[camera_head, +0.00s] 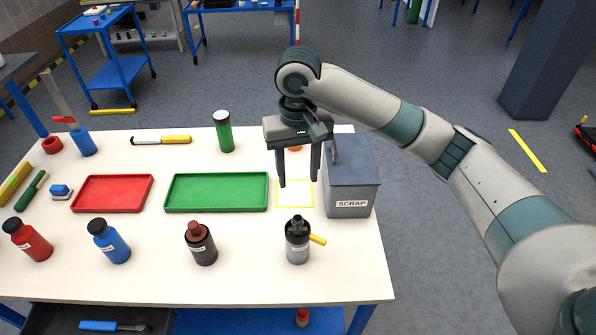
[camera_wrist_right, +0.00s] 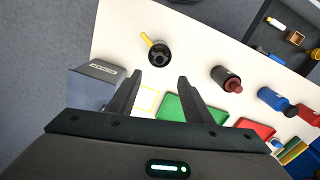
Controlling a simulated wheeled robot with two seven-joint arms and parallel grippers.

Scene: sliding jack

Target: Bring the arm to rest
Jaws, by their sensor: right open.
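My right gripper (camera_head: 298,178) is open and empty. It hangs with its fingers pointing down above the white table, at the left side of the grey scrap box (camera_head: 350,176). In the right wrist view its two fingers (camera_wrist_right: 158,95) stand apart with only tabletop between them. Below it lies a yellow outlined square (camera_head: 294,194), which also shows between the fingers in the wrist view. My right arm reaches in from the lower right. My left gripper is not in view.
A grey bottle with a yellow handle (camera_head: 297,240) stands in front of the square. Dark (camera_head: 201,243), blue (camera_head: 109,240) and red (camera_head: 27,239) bottles stand along the front. A green tray (camera_head: 217,208), a red tray (camera_head: 112,208) and a green bottle (camera_head: 223,132) stand leftward.

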